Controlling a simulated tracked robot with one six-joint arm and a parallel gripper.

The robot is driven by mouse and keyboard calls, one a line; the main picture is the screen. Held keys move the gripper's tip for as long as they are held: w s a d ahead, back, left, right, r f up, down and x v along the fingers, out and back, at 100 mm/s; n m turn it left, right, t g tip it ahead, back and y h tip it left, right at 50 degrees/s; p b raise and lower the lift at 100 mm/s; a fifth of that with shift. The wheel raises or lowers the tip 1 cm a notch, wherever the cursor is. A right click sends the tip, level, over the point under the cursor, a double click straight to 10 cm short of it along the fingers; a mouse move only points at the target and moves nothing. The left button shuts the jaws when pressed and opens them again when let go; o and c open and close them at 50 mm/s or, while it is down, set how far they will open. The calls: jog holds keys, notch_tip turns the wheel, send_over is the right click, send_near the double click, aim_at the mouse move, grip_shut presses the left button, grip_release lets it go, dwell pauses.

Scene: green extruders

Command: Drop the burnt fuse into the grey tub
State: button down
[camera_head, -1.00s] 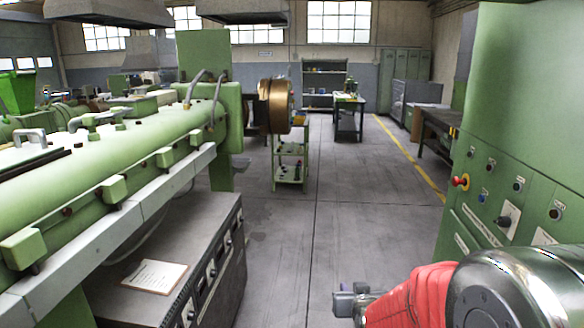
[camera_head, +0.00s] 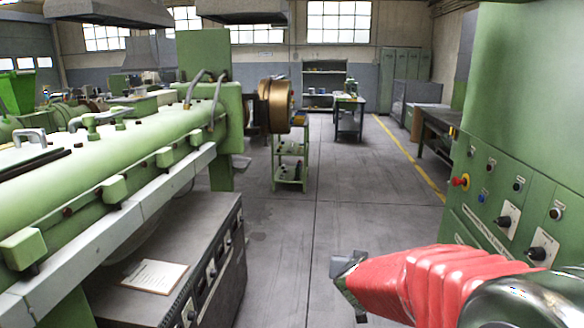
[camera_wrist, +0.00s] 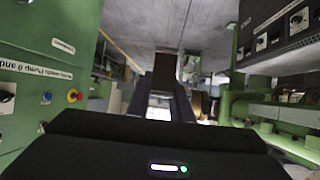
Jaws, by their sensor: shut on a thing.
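My gripper (camera_head: 348,285) shows at the end of my red-sleeved arm in the head view, low and right of the middle, over the floor. In the wrist view, which looks upside down, the jaws of my gripper (camera_wrist: 165,100) are shut on a dark brown piece, which I take to be the burnt fuse (camera_wrist: 165,72). The fuse cannot be made out in the head view. I cannot make out a grey tub in either view.
A long green extruder (camera_head: 120,160) fills the left, with a grey control cabinet (camera_head: 200,235) below it. A green control panel (camera_head: 510,190) stands close on the right. The middle aisle is clear.

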jog(key=r, duration=0.1)
jog(key=a+r, duration=0.1)
jog(key=shift+a+r+m+h, duration=0.25)
jog(key=shift+r+m+h, duration=0.1)
jog(key=shift+m+h, duration=0.05)
dwell(0.3)
